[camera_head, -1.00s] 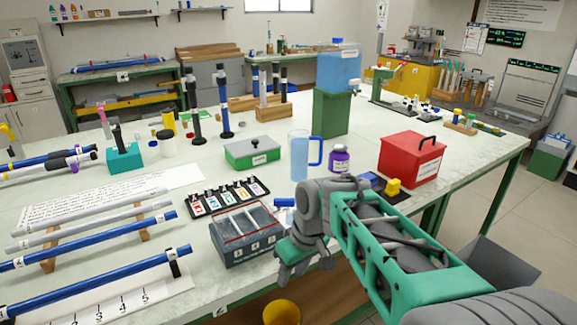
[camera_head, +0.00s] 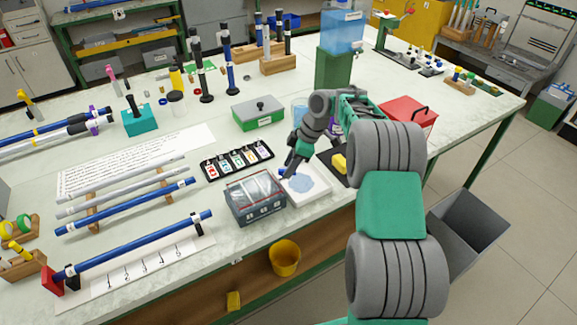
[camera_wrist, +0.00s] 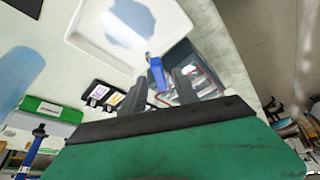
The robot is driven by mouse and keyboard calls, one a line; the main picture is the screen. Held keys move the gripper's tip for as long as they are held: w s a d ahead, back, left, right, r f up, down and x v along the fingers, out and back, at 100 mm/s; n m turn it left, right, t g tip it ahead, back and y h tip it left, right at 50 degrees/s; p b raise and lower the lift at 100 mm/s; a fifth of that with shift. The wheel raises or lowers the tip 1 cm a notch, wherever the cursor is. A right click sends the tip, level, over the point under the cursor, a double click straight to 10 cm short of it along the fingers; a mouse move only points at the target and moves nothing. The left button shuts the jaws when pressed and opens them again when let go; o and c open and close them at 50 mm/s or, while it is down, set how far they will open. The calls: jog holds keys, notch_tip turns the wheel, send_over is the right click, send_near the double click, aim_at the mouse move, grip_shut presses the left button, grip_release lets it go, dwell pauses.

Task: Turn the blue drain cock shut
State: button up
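The blue drain cock (camera_wrist: 157,74) sits at the edge of a white tray (camera_wrist: 92,42) that holds a pale blue pool. In the head view the cock is a small blue bit (camera_head: 282,172) by the left side of the white tray (camera_head: 322,196), mostly hidden by my gripper (camera_head: 287,169). In the wrist view my gripper (camera_wrist: 161,76) is open, with its two dark fingers apart. The blue cock shows between and just beyond the fingertips. I cannot tell whether either finger touches it.
A grey clear-lidded box (camera_head: 256,203) stands close to the left of the tray. A labelled black rack (camera_head: 237,160) and a green box (camera_head: 258,115) stand behind. A yellow block on a black mat (camera_head: 327,166) and a red box (camera_head: 412,112) are to the right.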

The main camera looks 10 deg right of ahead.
jog(key=shift+a+f, duration=0.15)
jog(key=shift+f, duration=0.25)
jog(key=shift+c, duration=0.2)
grip_shut()
